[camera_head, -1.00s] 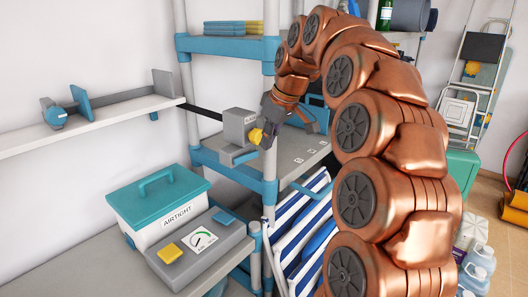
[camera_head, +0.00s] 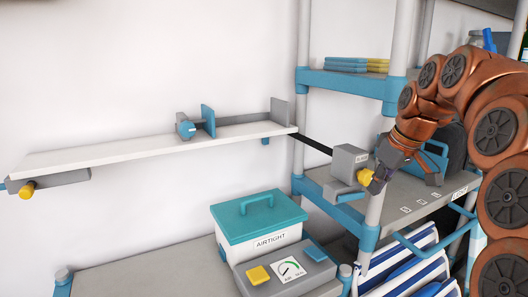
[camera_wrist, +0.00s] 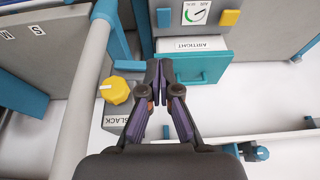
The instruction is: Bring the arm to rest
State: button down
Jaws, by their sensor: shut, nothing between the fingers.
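My gripper (camera_head: 381,180) is at the end of my copper-coloured arm, on the right of the head view. It is shut and holds nothing. It is close to a yellow knob (camera_head: 365,177) on a grey box (camera_head: 347,162) fixed at the shelf post. In the wrist view the fingertips (camera_wrist: 159,68) meet at the middle, and the yellow knob (camera_wrist: 115,90) is to their left, apart from them. The box there carries a label reading SLACK.
A teal-lidded box (camera_head: 262,236) marked AIRTIGHT stands behind a grey gauge panel (camera_head: 283,272) on the lower bench. A white wall shelf (camera_head: 150,150) bears a blue clamp-like part (camera_head: 186,128). The shelf rack's posts (camera_head: 374,215) stand close to my gripper. Striped folded chairs (camera_head: 405,264) lean below.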

jog(key=s+a+f+g, duration=0.2)
jog(key=s+a+f, duration=0.2)
jog(key=s+a, duration=0.35)
jog(key=s+a+f+m+g, duration=0.1)
jog(key=s+f, duration=0.4)
jog(key=s, duration=0.4)
jog(key=s+a+f+m+g+h+p, duration=0.1)
jog(key=s+a+f+m, duration=0.1)
jog(key=s+f, duration=0.3)
jog(key=s+a+f+m+g, duration=0.1)
jog(key=s+f, duration=0.5)
jog(key=s, duration=0.7)
jog(key=shift+a+m+g+h, duration=0.2)
jog(key=shift+m+g+h, duration=0.1)
jog(key=shift+h, duration=0.1)
jog(key=c, duration=1.9)
grip_release()
jog(key=shift+s, duration=0.1)
